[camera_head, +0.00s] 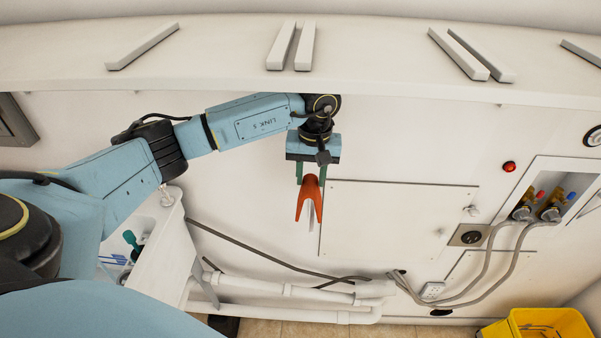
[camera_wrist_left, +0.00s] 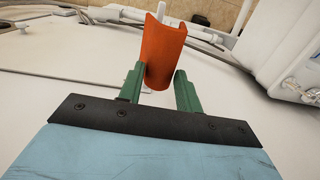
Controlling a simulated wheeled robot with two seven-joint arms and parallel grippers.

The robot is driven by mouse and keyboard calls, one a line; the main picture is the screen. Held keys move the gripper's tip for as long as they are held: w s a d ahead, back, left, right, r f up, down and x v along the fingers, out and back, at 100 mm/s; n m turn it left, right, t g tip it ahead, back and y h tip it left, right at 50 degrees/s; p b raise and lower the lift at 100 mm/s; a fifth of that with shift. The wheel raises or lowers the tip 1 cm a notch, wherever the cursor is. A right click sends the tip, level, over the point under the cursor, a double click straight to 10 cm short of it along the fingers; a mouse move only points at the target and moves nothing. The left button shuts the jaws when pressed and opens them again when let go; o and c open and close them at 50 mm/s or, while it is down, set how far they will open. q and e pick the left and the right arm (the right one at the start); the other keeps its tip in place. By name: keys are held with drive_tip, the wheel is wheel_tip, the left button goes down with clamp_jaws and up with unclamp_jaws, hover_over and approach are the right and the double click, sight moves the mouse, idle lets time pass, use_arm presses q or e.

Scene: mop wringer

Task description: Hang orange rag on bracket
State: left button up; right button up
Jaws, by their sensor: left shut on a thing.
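The orange rag (camera_head: 308,196) hangs folded below my left gripper (camera_head: 310,179), its lower edge parted into two points. The green fingers of my left gripper are shut on the rag's upper part. In the left wrist view, the rag (camera_wrist_left: 163,52) stands out curved between and beyond the fingertips (camera_wrist_left: 160,84). A narrow white piece (camera_head: 311,217) shows just under the rag, in front of or against the white wall; it may be the bracket, and I cannot tell whether the rag touches it. My right gripper is out of view.
A white wall panel (camera_head: 390,225) lies behind and right of the rag. A white sink (camera_head: 160,262) stands at lower left, with white pipes (camera_head: 290,309) along the floor. A recessed tap box (camera_head: 545,200) with hoses is at right, and a yellow bucket (camera_head: 543,325) at lower right.

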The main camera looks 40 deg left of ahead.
sight(313, 209)
use_arm(q)
drive_tip(key=shift+w+d, duration=0.25)
drive_tip(key=shift+d, duration=0.15)
drive_tip(key=shift+f+b, duration=3.75)
drive_tip(key=shift+f, duration=0.7)
drive_tip(key=o, duration=1)
drive_tip(key=shift+o, duration=0.2)
drive_tip(key=r, duration=0.6)
drive_tip(key=r+b, duration=0.1)
drive_tip(key=r, duration=0.6)
drive_tip(key=shift+w+d+r, duration=0.15)
drive_tip(key=shift+w+r, duration=0.05)
